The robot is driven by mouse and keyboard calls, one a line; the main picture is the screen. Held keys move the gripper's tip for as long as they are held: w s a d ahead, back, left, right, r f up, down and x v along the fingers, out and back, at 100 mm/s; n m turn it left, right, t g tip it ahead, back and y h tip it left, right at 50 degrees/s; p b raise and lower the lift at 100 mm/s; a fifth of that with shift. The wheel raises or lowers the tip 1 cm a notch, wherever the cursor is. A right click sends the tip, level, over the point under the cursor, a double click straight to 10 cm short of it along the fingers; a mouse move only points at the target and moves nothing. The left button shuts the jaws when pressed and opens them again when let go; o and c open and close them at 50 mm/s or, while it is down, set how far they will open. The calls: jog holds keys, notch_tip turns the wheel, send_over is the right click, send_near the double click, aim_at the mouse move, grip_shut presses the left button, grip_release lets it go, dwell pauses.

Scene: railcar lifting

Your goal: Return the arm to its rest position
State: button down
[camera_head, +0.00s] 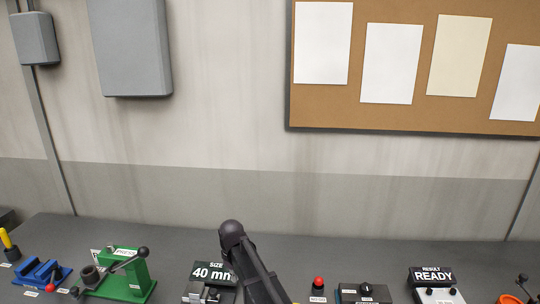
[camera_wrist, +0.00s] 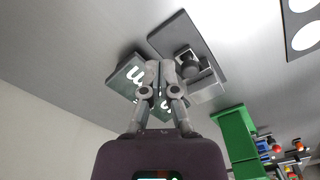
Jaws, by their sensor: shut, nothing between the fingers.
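My gripper (camera_wrist: 160,68) shows in the wrist view with its two fingers together and nothing between them. Behind the fingers, in that view, is the dark size sign (camera_wrist: 127,74), partly covered by them. In the head view a dark part of my arm (camera_head: 250,262) rises from the bottom edge over the bench, just right of the size sign (camera_head: 209,273), which reads "40 mm". My gripper cannot be made out in the head view.
The grey bench (camera_head: 330,255) carries a blue vise (camera_head: 42,272), a green press (camera_head: 122,272), a red button (camera_head: 318,282), a black switch box (camera_head: 364,293) and a result display (camera_head: 433,275) reading "READY". The wall behind holds a corkboard (camera_head: 390,112). Bench space behind the devices is clear.

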jog(key=s+d+m, duration=0.3)
jog(key=s+d, duration=0.2)
jog(key=d, duration=0.5)
jog(key=s+d+m, duration=0.3)
jog(key=s+d, duration=0.2)
jog(key=d, duration=0.5)
jog(key=s+d+m, duration=0.4)
jog(key=s+d, duration=0.1)
jog(key=d, duration=0.5)
jog(key=shift+s+d, duration=0.15)
jog(key=shift+s, duration=0.25)
